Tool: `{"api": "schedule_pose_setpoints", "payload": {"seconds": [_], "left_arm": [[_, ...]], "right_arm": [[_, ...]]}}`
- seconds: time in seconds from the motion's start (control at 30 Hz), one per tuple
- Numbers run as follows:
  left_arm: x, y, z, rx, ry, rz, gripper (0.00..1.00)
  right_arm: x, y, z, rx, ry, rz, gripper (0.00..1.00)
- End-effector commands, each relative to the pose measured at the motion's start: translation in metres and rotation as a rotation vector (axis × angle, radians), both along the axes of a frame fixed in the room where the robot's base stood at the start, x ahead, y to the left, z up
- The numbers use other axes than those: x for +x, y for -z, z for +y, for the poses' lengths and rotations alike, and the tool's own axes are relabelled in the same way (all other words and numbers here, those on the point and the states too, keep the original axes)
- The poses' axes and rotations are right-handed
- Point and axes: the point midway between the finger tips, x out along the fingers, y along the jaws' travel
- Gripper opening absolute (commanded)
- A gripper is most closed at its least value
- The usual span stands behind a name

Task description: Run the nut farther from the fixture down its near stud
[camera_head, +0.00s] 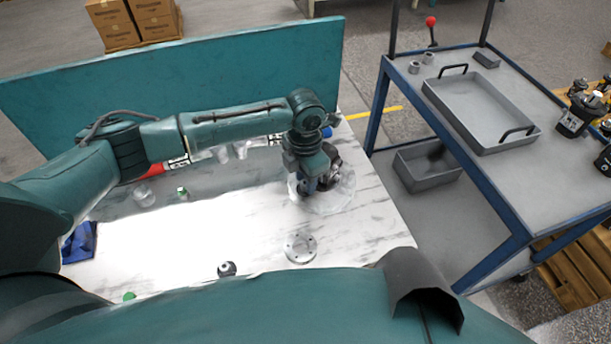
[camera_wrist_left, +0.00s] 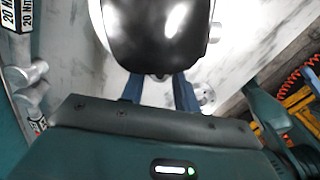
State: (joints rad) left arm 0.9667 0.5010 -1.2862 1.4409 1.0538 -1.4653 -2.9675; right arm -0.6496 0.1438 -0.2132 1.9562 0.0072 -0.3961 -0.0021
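My left gripper (camera_head: 310,185) points down over a dark metal assembly (camera_head: 331,172) on a round pale base (camera_head: 345,194) at the table's right part. In the left wrist view, its two blue fingers (camera_wrist_left: 158,90) stand apart, and a glossy black body (camera_wrist_left: 165,35) covers their tips. I cannot tell whether they touch or grip anything. The nuts and studs are too small or hidden to make out. My right gripper is in neither view.
A flanged ring with holes (camera_head: 300,247) and a dark round part (camera_head: 227,268) lie on the near table. A teal panel (camera_head: 120,85) stands behind the table. A blue trolley on the right carries a grey tray (camera_head: 480,112). The table's middle is clear.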

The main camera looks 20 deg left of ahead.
Motion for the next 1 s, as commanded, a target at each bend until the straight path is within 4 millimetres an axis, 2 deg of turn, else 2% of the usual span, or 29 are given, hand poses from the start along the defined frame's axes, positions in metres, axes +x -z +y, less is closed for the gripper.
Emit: {"api": "schedule_pose_setpoints", "payload": {"seconds": [0.23, 0.5, 0.67, 1.0], "left_arm": [[-0.0003, 0.0006, 0.0001, 0.0, -0.055, 0.0, 0.31], [-0.0008, 0.001, -0.0001, -0.001, -0.484, 0.002, 0.31], [-0.0004, 0.0007, 0.0004, 0.0, -0.674, 0.001, 0.31], [-0.0002, 0.0004, 0.0005, 0.0, -0.715, 0.0, 0.31]], "right_arm": [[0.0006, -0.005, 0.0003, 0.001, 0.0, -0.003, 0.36], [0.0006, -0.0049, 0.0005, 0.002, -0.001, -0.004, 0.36], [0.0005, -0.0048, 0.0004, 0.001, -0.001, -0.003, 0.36], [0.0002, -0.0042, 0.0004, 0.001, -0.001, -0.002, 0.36]]}}
